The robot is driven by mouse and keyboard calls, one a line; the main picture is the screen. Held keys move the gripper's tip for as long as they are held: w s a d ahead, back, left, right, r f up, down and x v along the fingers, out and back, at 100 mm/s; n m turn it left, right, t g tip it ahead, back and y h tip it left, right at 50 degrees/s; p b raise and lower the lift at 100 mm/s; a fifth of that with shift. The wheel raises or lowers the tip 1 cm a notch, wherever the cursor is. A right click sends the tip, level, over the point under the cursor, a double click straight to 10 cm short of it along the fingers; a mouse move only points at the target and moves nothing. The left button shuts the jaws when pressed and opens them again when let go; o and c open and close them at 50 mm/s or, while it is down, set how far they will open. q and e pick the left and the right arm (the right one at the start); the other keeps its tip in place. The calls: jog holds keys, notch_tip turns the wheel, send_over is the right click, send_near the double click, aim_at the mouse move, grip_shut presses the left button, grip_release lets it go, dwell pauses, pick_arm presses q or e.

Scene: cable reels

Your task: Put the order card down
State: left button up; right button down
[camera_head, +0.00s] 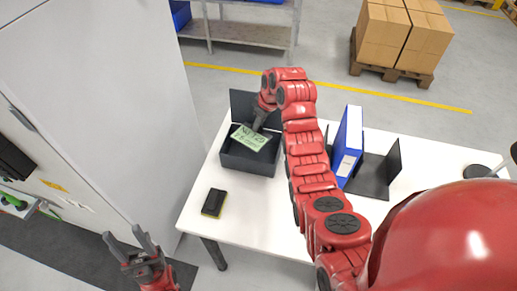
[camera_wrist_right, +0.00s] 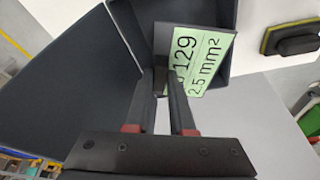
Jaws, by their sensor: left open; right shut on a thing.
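The green order card (camera_head: 251,138) is held over the open dark box (camera_head: 246,166) on the white table. Its black print, including "2.5 mm²", shows in the right wrist view (camera_wrist_right: 203,60). My right gripper (camera_head: 258,124) is shut on the card, which is tilted; in the right wrist view the gripper's fingers (camera_wrist_right: 165,82) reach to the card's edge. I cannot tell whether the card touches the box. My left gripper (camera_head: 124,238) is open and empty, off the table at the lower left.
A black and yellow block (camera_head: 214,203) lies on the white table (camera_head: 262,211) left of my right arm. A blue binder (camera_head: 348,147) stands in a dark holder (camera_head: 377,178) to the right. Behind are a shelf (camera_head: 240,34) and cartons on a pallet (camera_head: 392,72).

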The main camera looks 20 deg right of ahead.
aim_at(259, 141)
notch_tip(259, 141, down, 9)
jog(key=p, duration=0.3)
jog(key=shift+f, duration=0.9)
jog(key=c, duration=0.8)
grip_release()
